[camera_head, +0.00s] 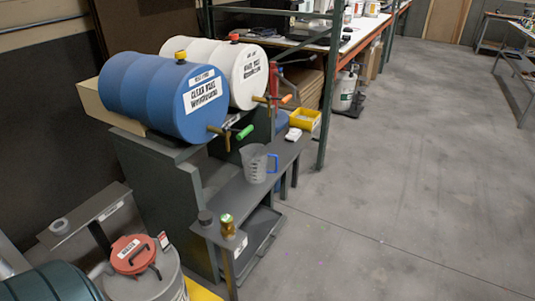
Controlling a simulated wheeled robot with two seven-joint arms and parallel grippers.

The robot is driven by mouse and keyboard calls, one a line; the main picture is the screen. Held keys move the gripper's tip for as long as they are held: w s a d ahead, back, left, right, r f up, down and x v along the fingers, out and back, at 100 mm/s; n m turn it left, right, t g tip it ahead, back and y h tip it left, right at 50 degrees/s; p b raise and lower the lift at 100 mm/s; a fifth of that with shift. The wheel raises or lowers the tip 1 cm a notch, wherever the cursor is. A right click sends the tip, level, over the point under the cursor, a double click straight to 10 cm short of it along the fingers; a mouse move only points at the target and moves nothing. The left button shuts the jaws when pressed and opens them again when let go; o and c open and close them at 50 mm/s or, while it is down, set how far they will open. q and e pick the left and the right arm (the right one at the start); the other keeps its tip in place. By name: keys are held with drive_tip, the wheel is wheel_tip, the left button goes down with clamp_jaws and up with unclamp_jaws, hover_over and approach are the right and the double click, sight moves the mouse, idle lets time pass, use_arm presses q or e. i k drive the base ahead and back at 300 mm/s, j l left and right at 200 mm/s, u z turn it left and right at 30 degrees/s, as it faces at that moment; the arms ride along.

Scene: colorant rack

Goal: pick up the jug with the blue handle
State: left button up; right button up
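The jug (254,164) with the blue handle (272,163) stands upright on a narrow grey shelf (228,202) in front of the drum rack. The jug is translucent grey with markings on its side. Its handle points to the right. Nothing covers the jug from this view. Neither of my grippers shows in the head view.
A blue drum (165,95) and a white drum (222,70) lie above the shelf, with taps reaching out over it. A yellow bin (304,119) sits at the shelf's far end. A brass fitting (227,226) stands at its near end. The floor (400,190) to the right is clear.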

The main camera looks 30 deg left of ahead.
sight(254, 156)
drive_tip(key=i+l+u, duration=0.15)
drive_tip(key=i+u, duration=0.35)
drive_tip(key=i+l+u, duration=0.5)
drive_tip(key=i, duration=0.15)
drive_tip(key=i+l+u, duration=0.85)
drive_tip(key=l+u, duration=0.15)
drive_tip(key=l, duration=0.35)
